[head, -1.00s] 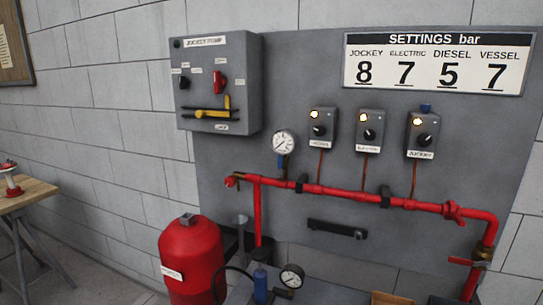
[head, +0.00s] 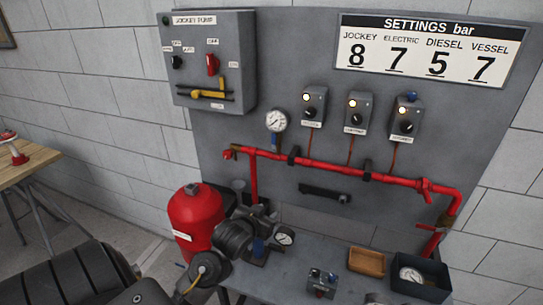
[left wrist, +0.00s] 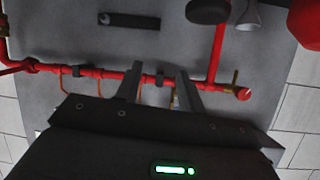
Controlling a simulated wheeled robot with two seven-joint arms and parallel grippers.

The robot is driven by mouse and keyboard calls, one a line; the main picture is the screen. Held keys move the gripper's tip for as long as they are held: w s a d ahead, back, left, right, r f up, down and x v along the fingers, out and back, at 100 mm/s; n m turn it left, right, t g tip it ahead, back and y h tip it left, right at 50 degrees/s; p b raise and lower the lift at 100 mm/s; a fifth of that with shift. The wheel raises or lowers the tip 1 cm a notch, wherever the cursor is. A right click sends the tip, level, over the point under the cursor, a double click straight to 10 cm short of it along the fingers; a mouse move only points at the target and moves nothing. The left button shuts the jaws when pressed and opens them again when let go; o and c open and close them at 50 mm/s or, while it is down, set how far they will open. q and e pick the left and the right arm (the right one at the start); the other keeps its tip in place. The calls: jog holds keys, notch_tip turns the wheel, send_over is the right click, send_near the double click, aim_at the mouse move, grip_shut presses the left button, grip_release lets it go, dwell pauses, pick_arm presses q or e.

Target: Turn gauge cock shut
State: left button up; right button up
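The round white gauge (head: 276,120) stands above the red pipe (head: 340,171) on the grey panel. Its cock (head: 276,143), a small blue part, shows just below the dial; which way it is turned is too small to tell. My left gripper (head: 262,213) is in front of and below the pipe, apart from the cock. In the left wrist view its two fingers (left wrist: 158,86) stand apart with nothing held between them, and the red pipe (left wrist: 108,74) crosses behind them upside down. The gauge is hidden there behind the gripper. My right gripper is not in view.
A red vessel (head: 194,216) stands left of my gripper. The bench (head: 290,262) below holds a second gauge (head: 285,237), a wooden tray (head: 367,262) and a dark bin (head: 420,279). The jockey pump box (head: 210,60) and several switch boxes are on the panel.

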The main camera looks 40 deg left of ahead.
aim_at(273, 139)
pick_arm(q)
jog(key=w+a+r+n+t+y, duration=0.1)
jog(key=w+a+r+t, duration=0.2)
jog(key=r, duration=0.4)
jog(key=w+a+r+n+t+y, duration=0.1)
jog(key=w+a+r+y, duration=0.15)
jog(key=a+r, duration=0.3)
jog(key=shift+h, duration=0.45)
jog(key=p+x, duration=0.1)
jog(key=x, duration=0.2)
jog(key=p+x, duration=0.1)
jog(key=x, duration=0.3)
jog(key=r+p+x, duration=0.1)
jog(key=x, duration=0.2)
jog(key=shift+w+d+p, duration=0.25)
jog(key=shift+p, duration=0.15)
jog(key=shift+w+a, duration=0.15)
jog(key=shift+w, duration=0.3)
grip_shut()
